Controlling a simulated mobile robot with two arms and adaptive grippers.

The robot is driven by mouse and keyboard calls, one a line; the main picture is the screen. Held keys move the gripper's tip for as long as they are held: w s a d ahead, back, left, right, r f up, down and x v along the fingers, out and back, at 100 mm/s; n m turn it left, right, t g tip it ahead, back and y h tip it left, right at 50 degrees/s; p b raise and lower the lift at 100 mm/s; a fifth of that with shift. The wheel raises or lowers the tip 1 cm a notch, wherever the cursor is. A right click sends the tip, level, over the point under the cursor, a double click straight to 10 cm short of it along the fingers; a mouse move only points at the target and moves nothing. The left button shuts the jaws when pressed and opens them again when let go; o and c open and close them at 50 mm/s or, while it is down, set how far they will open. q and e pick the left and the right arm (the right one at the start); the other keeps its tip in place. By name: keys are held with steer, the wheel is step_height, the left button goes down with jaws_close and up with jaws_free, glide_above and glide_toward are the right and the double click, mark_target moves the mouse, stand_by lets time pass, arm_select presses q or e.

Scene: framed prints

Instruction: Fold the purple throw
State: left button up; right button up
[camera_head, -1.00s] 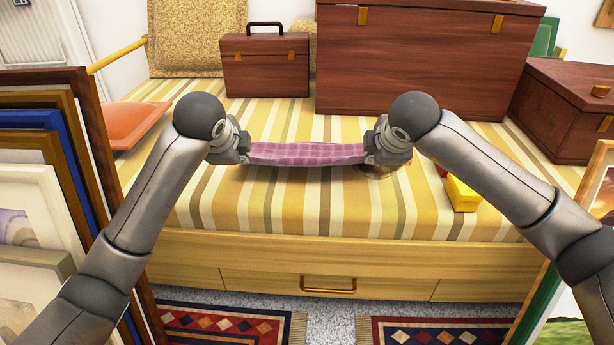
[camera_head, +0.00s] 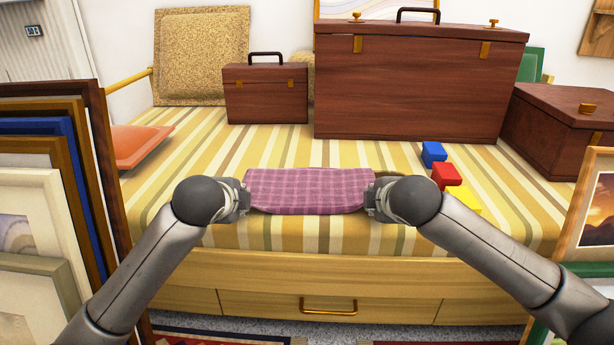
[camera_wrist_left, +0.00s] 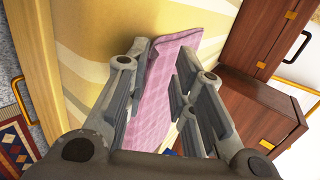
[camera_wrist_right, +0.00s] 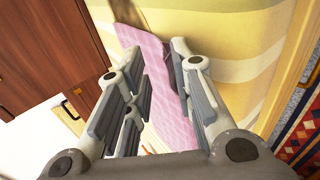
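The purple checked throw (camera_head: 308,189) lies as a narrow folded strip near the front edge of the striped mattress. My left gripper (camera_head: 243,198) is at its left end and my right gripper (camera_head: 372,196) at its right end. In the left wrist view the throw (camera_wrist_left: 165,85) shows between the spread fingers of the left gripper (camera_wrist_left: 160,95). In the right wrist view the throw (camera_wrist_right: 160,75) likewise runs between the spread fingers of the right gripper (camera_wrist_right: 160,95). Both grippers look open. The underside of the throw is hidden.
Blue (camera_head: 433,153), red (camera_head: 445,176) and yellow (camera_head: 464,199) blocks lie right of the throw. A small case (camera_head: 266,96), a big chest (camera_head: 410,85) and another chest (camera_head: 560,130) stand behind. Framed prints (camera_head: 35,215) lean at left. Striped mattress (camera_head: 215,145) is bare behind the throw.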

arm_select(q)
steer(key=shift+o, duration=0.9)
arm_select(e)
steer(key=shift+o, duration=1)
